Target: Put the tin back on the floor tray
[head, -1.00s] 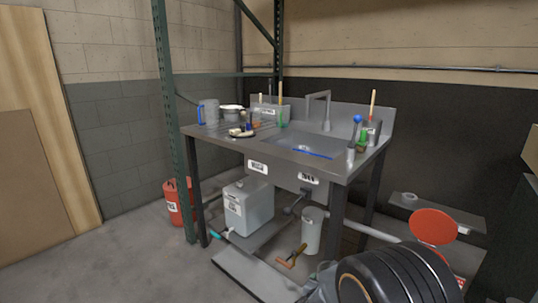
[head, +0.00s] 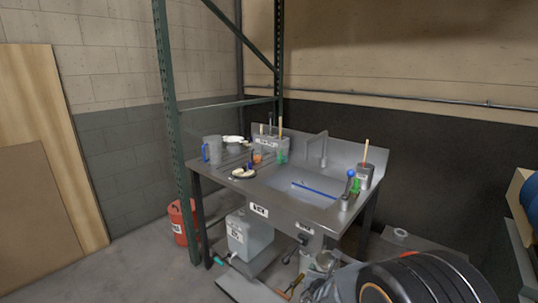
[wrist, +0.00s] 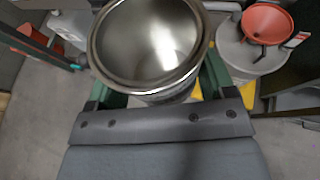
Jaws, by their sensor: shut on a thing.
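The tin (wrist: 150,84) is a shiny, open, round metal vessel, seem empty inside, in the wrist view. My gripper (wrist: 155,92) is shut on it, with a green finger on either side of its wall. In the head view, my gripper is low in the picture, partly hidden by my dark arm, and a shiny round shape there (head: 325,262) looks like the tin. A low flat grey platform (head: 238,288) lies on the floor under the sink bench; I cannot tell whether it is the floor tray. Yellow patches (wrist: 246,95) show beyond the tin.
A sink bench (head: 250,192) with cups and brushes stands ahead. A white jug (head: 250,238) is beneath it, and a red container (head: 183,222) stands by the rack post. A red funnel (wrist: 268,22) sits on a grey drum (wrist: 240,60) right of the tin. Floor at left is clear.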

